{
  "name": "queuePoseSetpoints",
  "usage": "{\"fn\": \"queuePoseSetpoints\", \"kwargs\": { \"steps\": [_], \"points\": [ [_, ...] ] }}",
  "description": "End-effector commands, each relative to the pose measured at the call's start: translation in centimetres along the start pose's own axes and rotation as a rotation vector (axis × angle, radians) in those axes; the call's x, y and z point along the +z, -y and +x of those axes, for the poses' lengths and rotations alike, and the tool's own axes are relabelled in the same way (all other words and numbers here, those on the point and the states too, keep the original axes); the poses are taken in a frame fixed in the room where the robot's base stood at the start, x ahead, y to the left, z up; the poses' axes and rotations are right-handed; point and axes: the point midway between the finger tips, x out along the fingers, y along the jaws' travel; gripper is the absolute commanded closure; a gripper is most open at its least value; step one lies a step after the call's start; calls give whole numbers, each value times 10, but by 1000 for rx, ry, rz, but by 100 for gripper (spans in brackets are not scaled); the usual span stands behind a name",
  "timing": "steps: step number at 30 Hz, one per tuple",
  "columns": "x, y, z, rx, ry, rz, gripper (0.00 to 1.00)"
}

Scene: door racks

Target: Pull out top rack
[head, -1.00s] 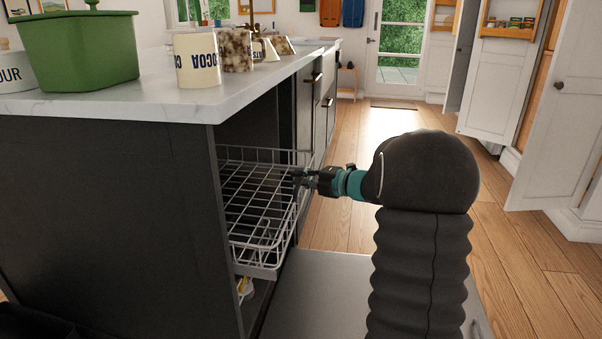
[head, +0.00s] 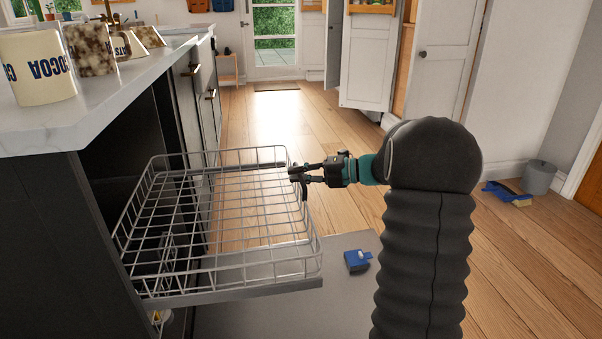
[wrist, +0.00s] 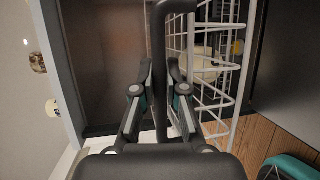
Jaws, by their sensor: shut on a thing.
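The top rack (head: 215,225) is an empty-looking white wire basket. In the head view it extends well out of the dark cabinet opening, above the lowered door (head: 270,315). My gripper (head: 299,178) is at the rack's right side, shut on a dark bar-like handle there. In the wrist view the handle (wrist: 159,45) stands upright between the two fingers of my gripper (wrist: 160,78), with the white rack wires (wrist: 205,75) just to its right. The fingers partly hide the handle.
A counter (head: 80,110) with mugs (head: 40,67) overhangs the left side. A blue item (head: 356,260) rests on the lowered door. A yellowish thing (head: 160,317) shows below the rack. Wooden floor is open to the right, with a grey bin (head: 538,177) farther off.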

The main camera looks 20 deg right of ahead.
Motion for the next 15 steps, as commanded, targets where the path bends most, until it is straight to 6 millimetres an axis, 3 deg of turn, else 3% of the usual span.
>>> {"fn": "queuePoseSetpoints", "kwargs": {
  "steps": [13,14,15],
  "points": [
    [4,-2,-2,2,5,-6,100],
    [4,-2,-2,2,5,-6,81],
    [4,-2,-2,2,5,-6,71]
  ]
}}
